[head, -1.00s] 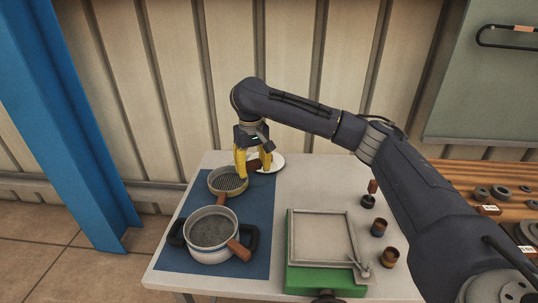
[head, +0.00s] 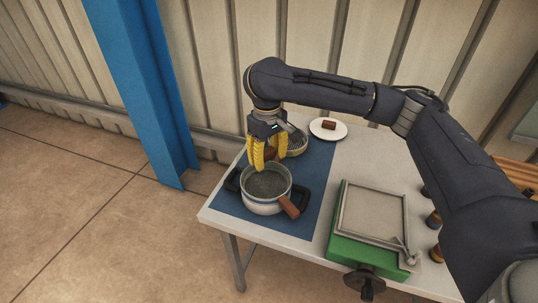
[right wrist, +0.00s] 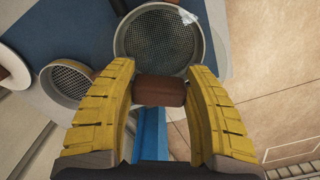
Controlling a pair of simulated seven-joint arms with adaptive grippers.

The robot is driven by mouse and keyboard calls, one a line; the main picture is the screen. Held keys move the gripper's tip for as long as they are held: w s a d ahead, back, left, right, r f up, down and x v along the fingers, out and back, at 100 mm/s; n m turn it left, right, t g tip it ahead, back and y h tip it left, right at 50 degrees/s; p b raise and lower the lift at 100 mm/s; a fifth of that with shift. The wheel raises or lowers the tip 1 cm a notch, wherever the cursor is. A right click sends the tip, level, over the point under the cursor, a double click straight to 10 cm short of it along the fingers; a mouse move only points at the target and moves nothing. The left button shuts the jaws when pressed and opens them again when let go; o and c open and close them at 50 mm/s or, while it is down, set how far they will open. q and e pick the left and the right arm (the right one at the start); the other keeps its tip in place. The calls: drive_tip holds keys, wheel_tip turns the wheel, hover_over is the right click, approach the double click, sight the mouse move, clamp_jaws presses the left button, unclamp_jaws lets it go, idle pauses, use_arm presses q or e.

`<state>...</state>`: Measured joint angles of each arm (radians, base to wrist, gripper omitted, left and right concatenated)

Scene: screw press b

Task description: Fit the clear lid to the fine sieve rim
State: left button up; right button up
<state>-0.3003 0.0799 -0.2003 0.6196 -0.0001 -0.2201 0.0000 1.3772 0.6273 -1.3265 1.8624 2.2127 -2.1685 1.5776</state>
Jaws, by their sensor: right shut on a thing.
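My right gripper (head: 268,162) is shut on a brown block-shaped grip (right wrist: 160,92), with a yellow finger on each side. A clear lid under this grip cannot be made out; only a small pale glint (right wrist: 188,15) shows near the sieve. The fine sieve (head: 266,184) sits in a pale pot, its brown handle (head: 289,206) pointing front right. In the right wrist view its mesh (right wrist: 158,42) lies just beyond the fingertips. The gripper is above the pot's far edge; I cannot tell whether anything touches the rim. My left gripper is out of view.
A coarser sieve (head: 298,143) stands behind and right of the pot on the blue mat (head: 315,180). A white disc (head: 318,133) with a brown piece lies at the back. A green press (head: 350,245) stands right. The table's left edge is close to the pot.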

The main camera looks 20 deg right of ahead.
drive_tip(key=shift+f, duration=2.75)
drive_tip(key=shift+f, duration=0.4)
drive_tip(key=shift+f, duration=0.7)
drive_tip(key=o, duration=1.3)
drive_tip(key=shift+r, duration=0.15)
drive_tip(key=shift+r, duration=1.35)
drive_tip(key=shift+r, duration=0.1)
wheel_tip(320, 180, up, 12)
drive_tip(key=shift+f, duration=0.1)
